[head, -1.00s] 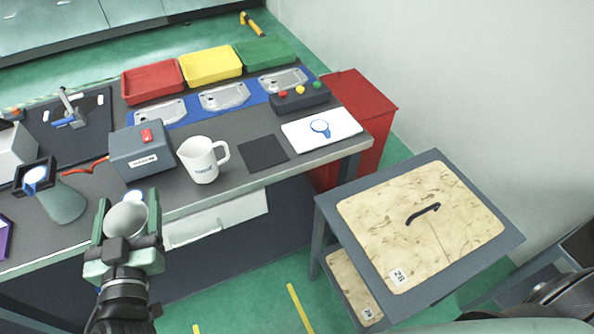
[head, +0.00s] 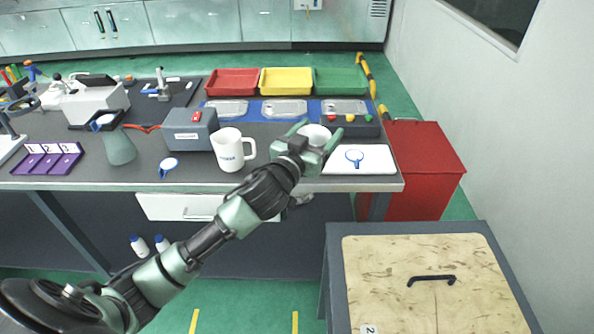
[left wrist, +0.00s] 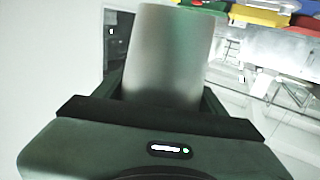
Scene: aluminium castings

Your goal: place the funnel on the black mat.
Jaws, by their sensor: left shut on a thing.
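The funnel (head: 314,133) is pale grey metal and sits between the fingers of my left gripper (head: 317,136), which is shut on it. In the head view they are over the table's front right part, between the white mug and the white board. In the left wrist view the funnel (left wrist: 170,55) fills the middle, its wide body between the fingers. My right gripper is not in view.
The white mug (head: 232,150) stands close left of my gripper. The white board (head: 375,160) with a blue ring-shaped item lies close right. A button box (head: 358,126) is just behind.

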